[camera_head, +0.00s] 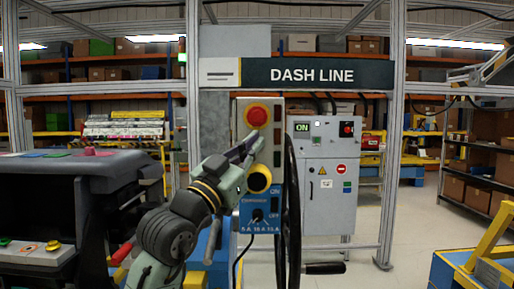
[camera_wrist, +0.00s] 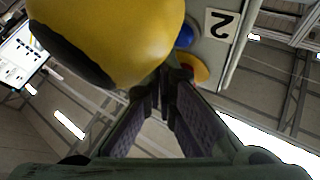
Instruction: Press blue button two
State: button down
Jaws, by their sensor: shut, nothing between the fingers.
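A blue button (camera_wrist: 184,37) shows partly in the wrist view, beside a white label with the number 2 (camera_wrist: 222,24). A large yellow knob (camera_wrist: 115,35) hides part of it. My gripper (camera_wrist: 172,76) is shut and empty, with its fingertips close to the blue button and an orange-yellow round part (camera_wrist: 192,69). I cannot tell whether they touch. In the head view my gripper (camera_head: 252,146) is in front of the upright control panel, between the red button (camera_head: 257,116) and the yellow knob (camera_head: 258,179). The blue button is not seen there.
A blue plate with a black dial (camera_head: 257,215) is below the yellow knob. A dark wheel (camera_head: 290,210) stands right of the panel, close to my gripper. A grey cabinet (camera_head: 325,215) is behind it. A dark console (camera_head: 75,190) is at the left.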

jog(key=shift+s+b, duration=0.4)
jog(key=shift+s, duration=2.1)
